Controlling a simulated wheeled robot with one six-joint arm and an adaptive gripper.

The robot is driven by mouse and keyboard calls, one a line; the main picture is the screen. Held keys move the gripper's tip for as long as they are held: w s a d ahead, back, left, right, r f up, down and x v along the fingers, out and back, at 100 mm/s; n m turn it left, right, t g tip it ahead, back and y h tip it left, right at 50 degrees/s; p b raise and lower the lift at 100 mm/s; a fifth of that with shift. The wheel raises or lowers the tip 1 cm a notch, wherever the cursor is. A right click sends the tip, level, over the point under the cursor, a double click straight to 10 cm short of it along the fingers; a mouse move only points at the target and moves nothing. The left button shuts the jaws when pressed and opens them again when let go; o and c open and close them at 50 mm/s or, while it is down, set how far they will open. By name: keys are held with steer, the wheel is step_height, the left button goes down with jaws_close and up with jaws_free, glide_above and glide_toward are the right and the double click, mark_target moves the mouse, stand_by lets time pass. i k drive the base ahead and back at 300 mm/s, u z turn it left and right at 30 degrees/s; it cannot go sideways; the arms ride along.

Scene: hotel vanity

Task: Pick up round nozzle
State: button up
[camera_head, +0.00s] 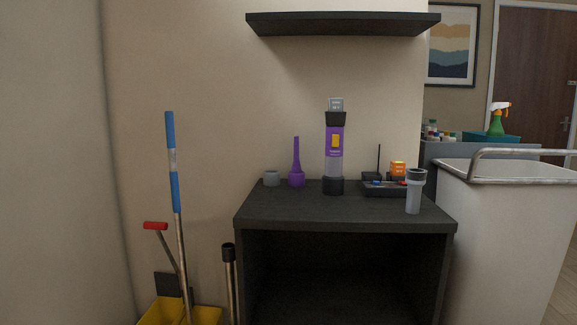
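A purple and grey handheld vacuum (334,158) stands upright near the middle. A pale grey tube with a dark, wider round top (414,191) stands at the front right. My gripper is not in view.
A black tray (376,189) with small items and an orange object (398,169) is at the back right. A dark shelf (340,23) hangs above. A white cart (503,230) stands right; a blue-handled pole (174,175) and yellow bucket (160,312) stand left. The cabinet's front left top is clear.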

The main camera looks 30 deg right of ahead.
mark_target(416, 179)
steer(key=z, duration=1.5)
